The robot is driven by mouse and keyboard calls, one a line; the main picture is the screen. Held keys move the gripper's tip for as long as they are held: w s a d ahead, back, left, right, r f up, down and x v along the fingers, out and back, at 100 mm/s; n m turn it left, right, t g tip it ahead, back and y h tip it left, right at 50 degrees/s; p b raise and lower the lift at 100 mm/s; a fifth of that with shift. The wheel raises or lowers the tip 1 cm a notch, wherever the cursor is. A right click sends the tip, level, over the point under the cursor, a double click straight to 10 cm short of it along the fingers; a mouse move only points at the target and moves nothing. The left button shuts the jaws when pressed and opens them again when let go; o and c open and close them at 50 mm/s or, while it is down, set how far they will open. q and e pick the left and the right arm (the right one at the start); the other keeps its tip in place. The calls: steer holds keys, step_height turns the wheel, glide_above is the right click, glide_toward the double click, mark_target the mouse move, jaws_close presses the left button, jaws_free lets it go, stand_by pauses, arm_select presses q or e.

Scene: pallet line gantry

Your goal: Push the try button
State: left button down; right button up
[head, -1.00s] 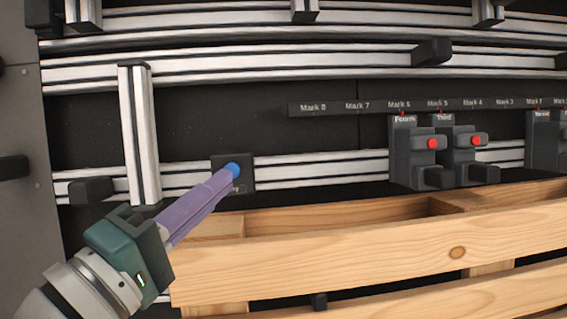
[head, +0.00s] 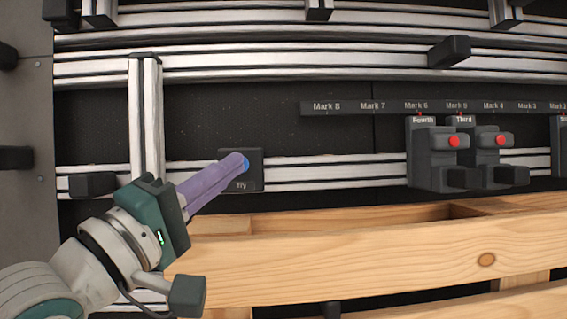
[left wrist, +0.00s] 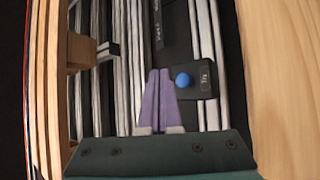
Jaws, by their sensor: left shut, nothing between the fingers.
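The try button is a blue round button on a dark box (head: 254,182) labelled "Try", fixed to the metal rail. In the head view my left gripper (head: 240,160) has its purple fingers shut and empty, with the tips in front of the button and covering most of it. Only a blue edge shows beside the tips. In the left wrist view the blue button (left wrist: 183,80) is fully visible, just right of the shut fingertips (left wrist: 159,73). I cannot tell whether the tips touch it. My right gripper is not in view.
A wooden pallet (head: 360,250) lies below and in front of the rail. To the right, dark stop blocks with red buttons (head: 454,141) sit on the rail under a strip of mark labels (head: 390,107). A vertical metal post (head: 146,115) stands left of the box.

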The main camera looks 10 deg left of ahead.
arm_select(q)
steer(key=shift+w+a+f+b, duration=0.3)
steer(key=shift+w+f+b, duration=0.4)
steer(key=shift+w, duration=0.15)
steer(key=shift+w+a+b, duration=0.1)
steer(key=shift+w+b, duration=0.2)
steer(key=shift+w, duration=0.2)
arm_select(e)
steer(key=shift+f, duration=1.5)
arm_select(q)
steer(key=shift+f, duration=0.1)
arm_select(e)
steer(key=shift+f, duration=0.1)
arm_select(q)
steer(key=shift+w+a+f+b, duration=0.1)
steer(key=shift+w+f+b, duration=0.05)
steer(key=shift+w+b, duration=0.25)
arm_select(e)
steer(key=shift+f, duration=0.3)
